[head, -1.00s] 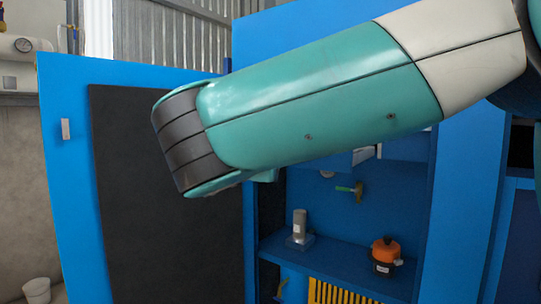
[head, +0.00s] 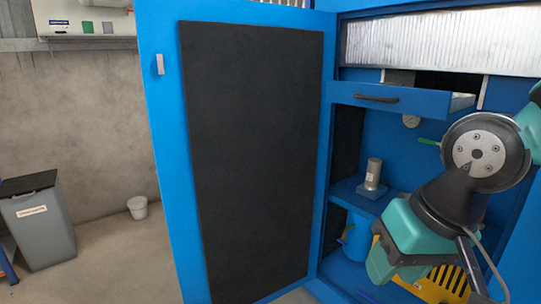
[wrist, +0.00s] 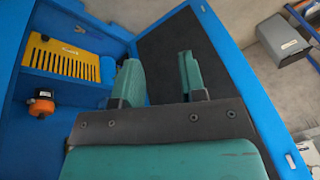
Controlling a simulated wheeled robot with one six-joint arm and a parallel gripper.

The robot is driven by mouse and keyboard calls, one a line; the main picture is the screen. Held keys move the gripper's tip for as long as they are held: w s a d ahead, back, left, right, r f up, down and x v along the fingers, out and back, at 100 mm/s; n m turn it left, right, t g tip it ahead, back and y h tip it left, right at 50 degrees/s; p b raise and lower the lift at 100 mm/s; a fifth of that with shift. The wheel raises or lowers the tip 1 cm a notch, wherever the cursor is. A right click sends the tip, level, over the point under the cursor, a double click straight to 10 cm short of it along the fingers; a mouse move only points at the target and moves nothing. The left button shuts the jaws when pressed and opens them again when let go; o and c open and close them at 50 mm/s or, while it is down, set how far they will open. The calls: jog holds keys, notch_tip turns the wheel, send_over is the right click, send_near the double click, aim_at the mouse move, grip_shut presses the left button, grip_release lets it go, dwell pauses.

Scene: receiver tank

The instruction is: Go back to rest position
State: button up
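My gripper (wrist: 160,82) shows in the wrist view with its two teal fingers apart and nothing between them. It points toward the blue cabinet and the black inner panel of its open door (wrist: 185,50). In the head view my arm is bent at the right, in front of the cabinet's right part. The gripper's fingertips cannot be made out there.
The open cabinet door (head: 255,150) stands left of the shelves. A drawer (head: 400,98) is pulled out. A grey cylinder (head: 373,172) stands on a shelf. An orange-and-black object (wrist: 42,103) and a yellow ribbed piece (wrist: 62,60) are inside. A grey bin (head: 40,225) and white bucket (head: 138,207) stand left.

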jog(key=s+n+g+y, duration=0.1)
jog(key=s+n+g, duration=0.1)
jog(key=s+n, duration=0.4)
notch_tip(320, 180, up, 12)
jog(key=s+a+p, duration=0.1)
jog(key=p, duration=1.2)
jog(key=shift+s+m+g, duration=0.3)
